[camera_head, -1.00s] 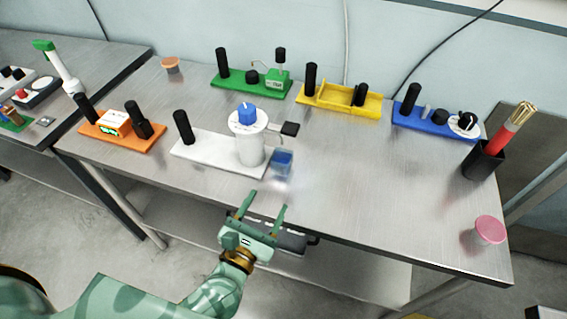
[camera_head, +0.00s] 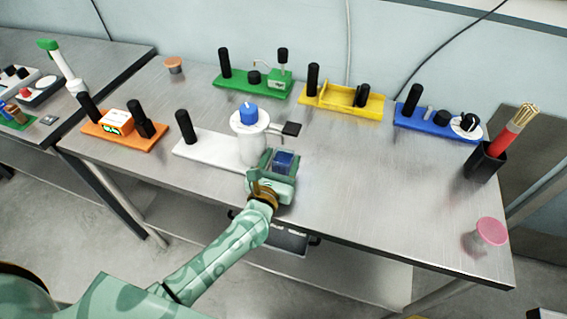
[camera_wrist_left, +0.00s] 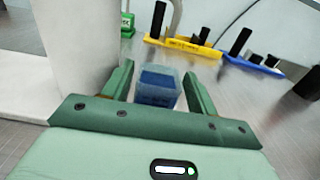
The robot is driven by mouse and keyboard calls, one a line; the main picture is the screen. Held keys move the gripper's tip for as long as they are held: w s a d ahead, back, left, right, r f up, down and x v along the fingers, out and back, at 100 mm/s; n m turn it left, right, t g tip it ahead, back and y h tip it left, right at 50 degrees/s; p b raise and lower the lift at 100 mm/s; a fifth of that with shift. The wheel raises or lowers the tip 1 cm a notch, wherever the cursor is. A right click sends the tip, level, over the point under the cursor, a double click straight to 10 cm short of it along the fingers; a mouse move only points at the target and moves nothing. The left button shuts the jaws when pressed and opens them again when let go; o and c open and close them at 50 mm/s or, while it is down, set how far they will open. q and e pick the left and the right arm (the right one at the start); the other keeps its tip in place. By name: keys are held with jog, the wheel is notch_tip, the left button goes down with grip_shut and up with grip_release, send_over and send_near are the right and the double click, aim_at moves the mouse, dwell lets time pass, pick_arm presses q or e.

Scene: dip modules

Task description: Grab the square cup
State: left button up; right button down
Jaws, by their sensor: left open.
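The square cup (camera_wrist_left: 157,88) is a small, clear box-shaped cup with blue inside, standing on the metal table. In the head view the cup (camera_head: 284,160) is just right of the white cylinder. My left gripper (camera_head: 283,163) is at the cup. In the left wrist view the left gripper (camera_wrist_left: 160,80) is open, with one green finger on each side of the cup. A small gap shows on the right; whether the left finger touches the cup I cannot tell. My right gripper is not in view.
The white cylinder (camera_head: 250,149) with a blue-knobbed top stands on a white base (camera_head: 208,149), close left of my gripper. Green (camera_head: 240,80), yellow (camera_head: 335,98) and blue (camera_head: 420,120) modules line the back.

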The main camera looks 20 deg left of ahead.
pick_arm(q)
jog(key=shift+w, duration=0.95)
jog(key=c, duration=0.7)
jog(key=shift+r, duration=0.15)
